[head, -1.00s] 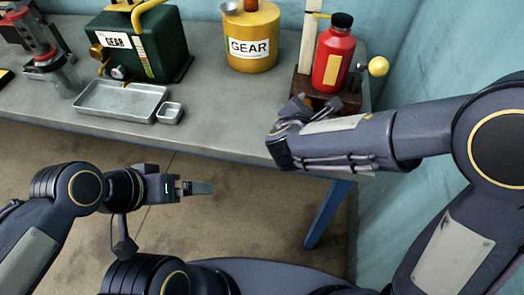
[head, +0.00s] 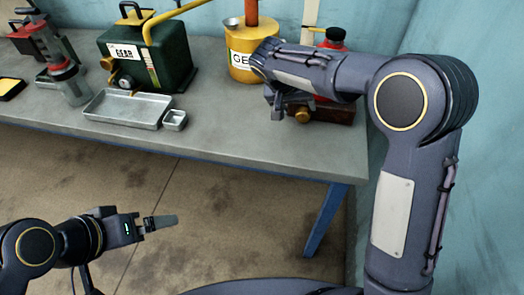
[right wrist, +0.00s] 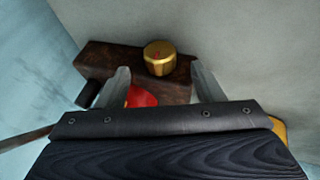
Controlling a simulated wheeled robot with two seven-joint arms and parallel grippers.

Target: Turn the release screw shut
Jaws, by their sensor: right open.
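The red bottle-shaped body (head: 333,40) stands on that block, mostly behind my right arm. My right gripper (right wrist: 161,75) is open, its fingers apart on either side of the knob's line, and nothing is between them. Whether either finger touches the block is unclear. My left gripper (head: 160,221) is low, off the bench and seen edge-on.
The grey bench (head: 240,150) carries a yellow drum (head: 238,68), a green can (head: 160,62), a shallow metal tray (head: 125,108) and a small metal dish (head: 174,121). The bench front is clear. A blue wall rises close at the right.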

